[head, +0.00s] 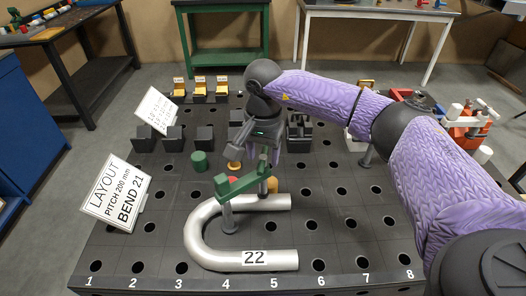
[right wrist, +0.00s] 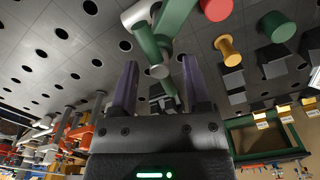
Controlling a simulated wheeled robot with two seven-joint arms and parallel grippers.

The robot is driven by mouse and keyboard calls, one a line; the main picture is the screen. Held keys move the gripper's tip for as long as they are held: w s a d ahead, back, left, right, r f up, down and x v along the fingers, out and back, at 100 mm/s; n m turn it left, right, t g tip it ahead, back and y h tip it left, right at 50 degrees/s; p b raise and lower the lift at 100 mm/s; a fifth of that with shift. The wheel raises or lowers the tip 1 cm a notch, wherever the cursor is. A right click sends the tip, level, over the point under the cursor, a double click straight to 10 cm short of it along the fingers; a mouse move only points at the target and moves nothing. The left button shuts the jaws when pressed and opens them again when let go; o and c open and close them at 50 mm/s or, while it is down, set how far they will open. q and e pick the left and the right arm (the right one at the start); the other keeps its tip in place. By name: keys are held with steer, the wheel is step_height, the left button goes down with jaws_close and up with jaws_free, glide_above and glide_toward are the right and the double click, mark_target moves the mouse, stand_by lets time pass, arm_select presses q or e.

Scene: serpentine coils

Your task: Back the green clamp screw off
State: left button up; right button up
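The green clamp (head: 243,183) stands on the dark hole table with its arm over the silver U-shaped tube (head: 205,235) labelled 22. Its screw (head: 264,170) is at the arm's right, far end, directly below my right gripper (head: 266,160). The fingers are apart, with visible gaps on both sides; I see no contact. My left gripper is not in view.
Dark blocks (head: 174,139) line the table behind. White signs stand at left, one reading LAYOUT (head: 116,190). Red and white parts (head: 467,125) stand at right.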

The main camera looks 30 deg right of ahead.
mark_target(263, 156)
step_height(263, 156, up, 10)
steer(key=p, duration=0.1)
stand_by(0.5)
